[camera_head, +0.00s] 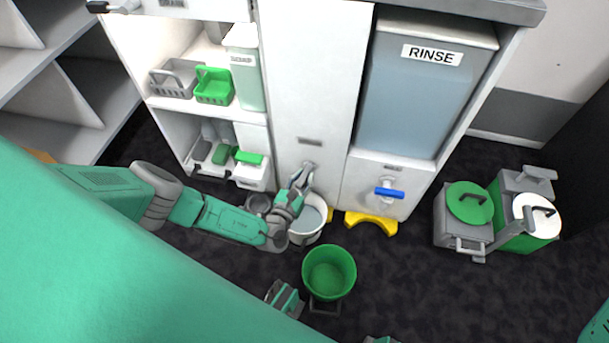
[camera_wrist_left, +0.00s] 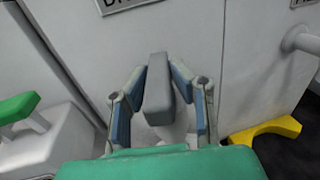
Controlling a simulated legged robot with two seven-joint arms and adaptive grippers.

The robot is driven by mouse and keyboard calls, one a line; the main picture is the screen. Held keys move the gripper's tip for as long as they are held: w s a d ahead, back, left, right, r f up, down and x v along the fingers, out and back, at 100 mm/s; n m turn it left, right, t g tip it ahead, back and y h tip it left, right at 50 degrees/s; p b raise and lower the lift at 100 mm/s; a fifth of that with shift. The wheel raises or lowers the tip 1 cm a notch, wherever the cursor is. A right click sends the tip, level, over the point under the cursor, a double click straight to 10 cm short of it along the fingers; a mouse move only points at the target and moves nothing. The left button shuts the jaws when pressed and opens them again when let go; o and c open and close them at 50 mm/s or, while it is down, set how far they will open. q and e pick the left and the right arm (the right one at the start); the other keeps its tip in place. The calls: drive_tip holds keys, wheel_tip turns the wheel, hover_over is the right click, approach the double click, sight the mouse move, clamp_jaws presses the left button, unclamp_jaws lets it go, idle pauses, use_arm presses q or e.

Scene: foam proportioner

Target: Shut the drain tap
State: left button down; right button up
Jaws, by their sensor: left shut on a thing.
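The drain tap shows in the left wrist view as a thick grey handle (camera_wrist_left: 158,90) in front of the white cabinet, under a partly seen label that begins "DR". My left gripper (camera_wrist_left: 160,85) is shut on this handle, with one finger on each side. In the head view my left gripper (camera_head: 302,182) is at the front of the narrow middle cabinet panel, low down, and its fingers hide most of the tap. A white bucket (camera_head: 322,232) with greyish contents stands under it, partly behind the gripper.
A blue-handled tap (camera_head: 389,193) sits to the right, under the RINSE tank (camera_head: 415,95). A green bucket (camera_head: 329,272) stands in front. Yellow feet (camera_head: 370,222) stick out below the cabinet. Grey and green containers (camera_head: 465,235) stand at the right. Dark floor between is clear.

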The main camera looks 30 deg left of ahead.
use_arm(q)
drive_tip(key=m+h, duration=0.2)
drive_tip(key=h, duration=0.1)
drive_tip(key=shift+a, duration=0.15)
drive_tip(key=m+h+b, duration=0.1)
drive_tip(key=h, duration=0.2)
drive_tip(key=shift+f+m+g, duration=0.15)
drive_tip(key=shift+m+g, duration=0.15)
drive_tip(key=shift+m, duration=0.1)
drive_tip(key=m+g+h+b, duration=0.1)
drive_tip(key=m+h, duration=0.1)
drive_tip(key=h, duration=0.1)
drive_tip(key=m+g+h+b, duration=0.2)
drive_tip(key=h, duration=0.1)
drive_tip(key=shift+f+m, duration=0.1)
drive_tip(key=shift+m, duration=0.2)
drive_tip(key=shift+m+g+h+b, duration=0.4)
drive_tip(key=shift+m+g+h, duration=0.3)
drive_tip(key=shift+g+h, duration=0.25)
drive_tip(key=shift+s+m+g+h, duration=0.1)
drive_tip(key=shift+m+g+h, duration=1.25)
drive_tip(key=shift+g, duration=0.4)
drive_tip(key=c, duration=1.4)
unclamp_jaws()
drive_tip(key=shift+c, duration=0.2)
